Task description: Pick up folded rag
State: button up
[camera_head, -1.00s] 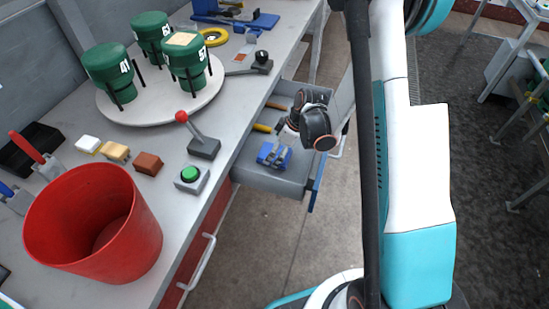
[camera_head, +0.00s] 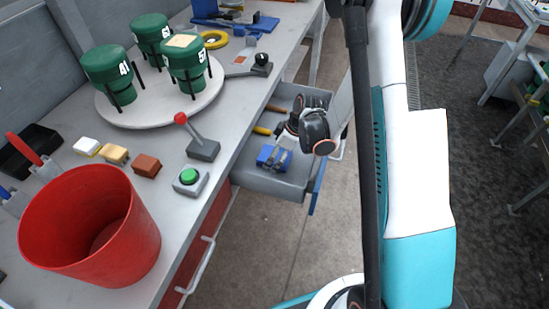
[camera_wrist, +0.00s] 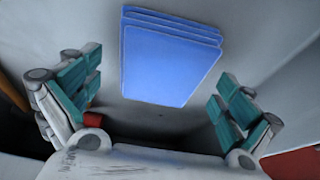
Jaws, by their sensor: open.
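The folded rag (camera_head: 268,154) is blue and lies flat in the open drawer, near its front. In the wrist view the rag (camera_wrist: 170,60) shows as a neat stack of several layers, ahead of and between the spread fingers. My gripper (camera_wrist: 158,88) is open, with one teal-padded finger on each side and nothing between the pads. In the head view my gripper (camera_head: 283,156) points down into the drawer at the rag, partly covering its right side. I cannot tell whether the fingertips touch the drawer floor.
The grey drawer (camera_head: 291,185) stands open under the workbench. Yellow-handled tools (camera_head: 262,131) lie farther back in it. On the bench are a red bucket (camera_head: 60,235), a green button (camera_head: 189,177), a red-knobbed lever (camera_head: 203,148) and a turntable (camera_head: 150,118) with green-capped cylinders.

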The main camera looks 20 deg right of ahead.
jog(key=c, duration=1.1)
jog(key=shift+c, duration=0.2)
jog(key=shift+r, duration=0.15)
notch_tip(320, 180, up, 20)
jog(key=p, duration=0.8)
jog(key=shift+o, duration=0.6)
jog(key=shift+r, duration=0.1)
jog(key=o, duration=0.3)
jog(key=c, duration=0.4)
